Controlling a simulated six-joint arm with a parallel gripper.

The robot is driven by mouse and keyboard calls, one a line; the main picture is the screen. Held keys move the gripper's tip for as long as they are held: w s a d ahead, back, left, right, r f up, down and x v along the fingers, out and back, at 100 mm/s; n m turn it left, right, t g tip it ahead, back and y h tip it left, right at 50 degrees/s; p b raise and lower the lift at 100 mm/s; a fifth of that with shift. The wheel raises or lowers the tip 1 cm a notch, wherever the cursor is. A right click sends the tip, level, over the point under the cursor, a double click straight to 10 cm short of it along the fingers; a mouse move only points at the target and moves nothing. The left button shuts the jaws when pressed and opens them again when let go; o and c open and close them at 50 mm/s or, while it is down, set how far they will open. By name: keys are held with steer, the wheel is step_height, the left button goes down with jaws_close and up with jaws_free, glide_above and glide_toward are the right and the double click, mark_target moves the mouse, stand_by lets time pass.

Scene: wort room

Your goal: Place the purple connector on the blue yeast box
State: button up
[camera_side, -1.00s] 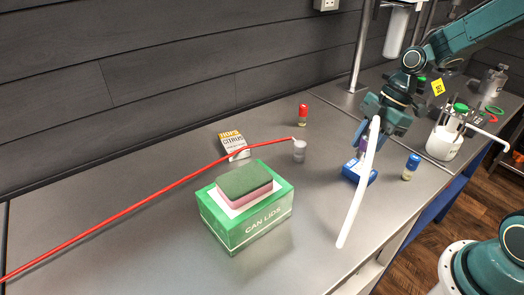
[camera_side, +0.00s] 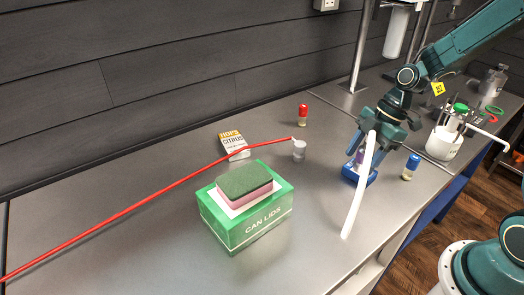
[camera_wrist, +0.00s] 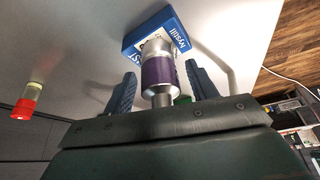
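The purple connector (camera_wrist: 158,72), silver with a purple band, stands at the blue yeast box (camera_wrist: 187,38) in the wrist view, its far end against the box's face. In the side view the connector (camera_side: 359,157) shows just above the blue box (camera_side: 350,174), partly hidden by my gripper and the white hose. My gripper (camera_wrist: 161,90) has its two dark fingers on either side of the connector, with a visible gap on each side. It is open around the connector. In the side view my gripper (camera_side: 363,158) is low over the box.
A white hose (camera_side: 357,195) hangs in front of my gripper. A blue-capped vial (camera_side: 411,167) stands close right of the box.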

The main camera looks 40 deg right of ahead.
steer(key=shift+r, duration=0.2)
steer(key=v, duration=1.2)
steer(key=shift+s, duration=0.1)
stand_by(0.5)
steer(key=s+a+r+m+t+h, duration=0.2)
steer(key=s+a+m, duration=0.1)
steer(key=s+m, duration=0.4)
steer(key=s+a+r+m+t+h, duration=0.2)
steer(key=s+a+r+m, duration=0.1)
steer(key=s+m, duration=0.4)
steer(key=shift+s+a+r+m, duration=0.3)
steer(key=shift+s+a+m, duration=0.1)
steer(key=shift+s, duration=0.15)
